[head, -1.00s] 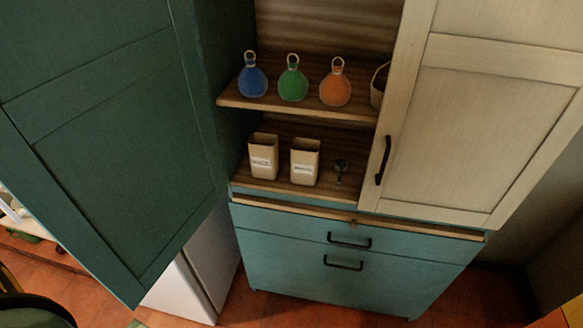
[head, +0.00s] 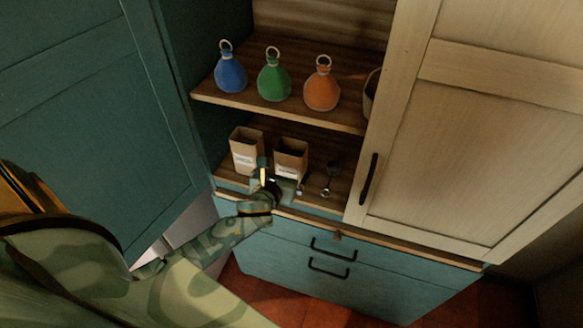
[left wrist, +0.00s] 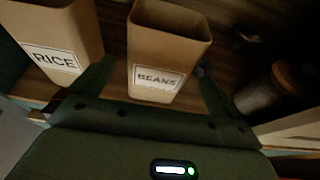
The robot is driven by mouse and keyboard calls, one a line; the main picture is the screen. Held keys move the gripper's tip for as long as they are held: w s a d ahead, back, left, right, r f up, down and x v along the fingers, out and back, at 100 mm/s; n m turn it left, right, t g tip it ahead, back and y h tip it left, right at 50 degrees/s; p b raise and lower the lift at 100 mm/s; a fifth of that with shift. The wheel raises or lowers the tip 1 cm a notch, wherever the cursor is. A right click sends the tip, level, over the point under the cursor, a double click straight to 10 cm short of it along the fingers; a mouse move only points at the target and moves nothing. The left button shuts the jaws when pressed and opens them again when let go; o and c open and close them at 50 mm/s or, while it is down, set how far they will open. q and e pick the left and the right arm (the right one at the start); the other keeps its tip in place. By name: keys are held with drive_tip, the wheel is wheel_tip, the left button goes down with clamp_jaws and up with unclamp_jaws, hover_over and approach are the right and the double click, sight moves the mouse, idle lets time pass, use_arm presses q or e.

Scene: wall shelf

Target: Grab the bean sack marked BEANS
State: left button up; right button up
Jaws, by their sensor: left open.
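The bean sack (head: 290,158) is an open-topped brown paper sack with a white label, standing upright on the lower shelf. In the left wrist view the sack (left wrist: 158,75) shows its BEANS label facing me. My left gripper (head: 279,179) is in front of it at the shelf's front edge. In the left wrist view the open fingers of the gripper (left wrist: 154,70) show one on each side of the sack, with visible gaps. The gripper hides part of the sack's lower front in the head view. My right gripper is in neither view.
A similar sack marked RICE (left wrist: 55,55) stands close on the left. A small dark metal scoop-like item (head: 331,177) lies to the right. Blue (head: 230,74), green (head: 273,82) and orange (head: 321,91) flasks stand on the shelf above. A cream door (head: 490,130) bounds the right.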

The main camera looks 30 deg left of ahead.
use_arm(q)
drive_tip(key=b+x, duration=0.1)
drive_tip(key=x, duration=0.5)
drive_tip(key=shift+w+r, duration=0.15)
drive_tip(key=shift+r, duration=0.1)
drive_tip(key=shift+c, duration=0.7)
drive_tip(key=c, duration=1.2)
